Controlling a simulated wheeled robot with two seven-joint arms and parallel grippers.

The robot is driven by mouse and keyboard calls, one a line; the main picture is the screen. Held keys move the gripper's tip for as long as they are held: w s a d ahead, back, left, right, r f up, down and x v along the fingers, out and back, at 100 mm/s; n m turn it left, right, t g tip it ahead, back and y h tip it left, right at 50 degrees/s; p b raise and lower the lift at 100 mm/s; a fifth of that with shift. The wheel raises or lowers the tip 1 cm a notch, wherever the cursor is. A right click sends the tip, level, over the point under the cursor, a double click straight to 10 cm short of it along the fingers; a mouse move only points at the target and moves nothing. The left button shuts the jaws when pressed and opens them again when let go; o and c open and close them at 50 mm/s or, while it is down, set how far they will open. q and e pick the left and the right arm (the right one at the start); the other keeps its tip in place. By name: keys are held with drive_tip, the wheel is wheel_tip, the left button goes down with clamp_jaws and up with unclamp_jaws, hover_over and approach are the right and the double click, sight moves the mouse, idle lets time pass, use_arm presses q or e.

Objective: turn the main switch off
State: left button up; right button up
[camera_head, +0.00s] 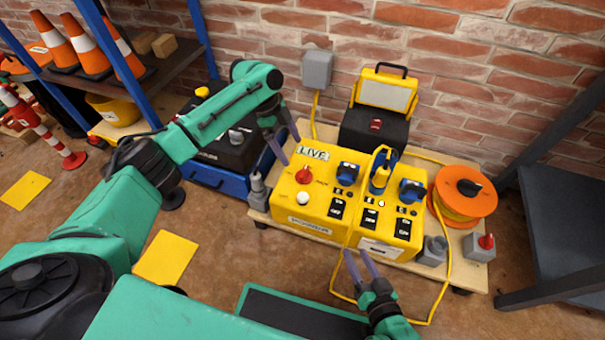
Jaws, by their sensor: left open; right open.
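A yellow power box (330,207) stands on a low wooden board. A red rotary knob (303,176), which looks like the main switch, is on its left top, under a LIVE sign (313,152). Which way the knob points is too small to tell. A white round lamp or button (303,198) is just below the knob. My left gripper (291,152) is open and empty, just above and left of the knob, apart from it. My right gripper (357,253) is open and empty at the front edge of the box.
Blue plugs (347,173) and black rocker switches (338,207) fill the box's right side. A yellow cable loops in front. An orange reel (464,196), a grey box with a red knob (480,246) and a work lamp (384,92) stand close by. Grey shelving (560,215) is at right.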

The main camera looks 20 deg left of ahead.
sight(303, 171)
use_arm(q)
drive_tip(key=x, duration=0.4)
drive_tip(key=shift+a+b, duration=0.1)
drive_tip(key=shift+b, duration=0.3)
drive_tip(key=shift+b+x, duration=0.45)
drive_tip(key=shift+x, duration=0.5)
use_arm(e)
drive_tip(key=w+d+r+t, duration=0.1)
drive_tip(key=w+r+t, duration=0.2)
drive_tip(key=w+r, duration=0.4)
drive_tip(key=w+r+t, duration=0.3)
drive_tip(key=w+r, duration=0.1)
drive_tip(key=r, duration=0.5)
use_arm(q)
drive_tip(key=shift+b+x, duration=0.4)
drive_tip(key=shift+x, duration=0.55)
drive_tip(key=shift+b+x, duration=0.45)
drive_tip(key=shift+x, duration=0.65)
use_arm(e)
wheel_tip(303, 171, up, 19)
drive_tip(key=d+n+t+y, duration=0.2)
drive_tip(key=t+y, duration=0.1)
drive_tip(key=t, duration=0.3)
drive_tip(key=shift+w+d, duration=0.15)
drive_tip(key=shift+w, duration=0.3)
use_arm(q)
drive_tip(key=shift+c, duration=0.3)
drive_tip(key=c, duration=1.3)
use_arm(e)
drive_tip(key=shift+w+f, duration=0.1)
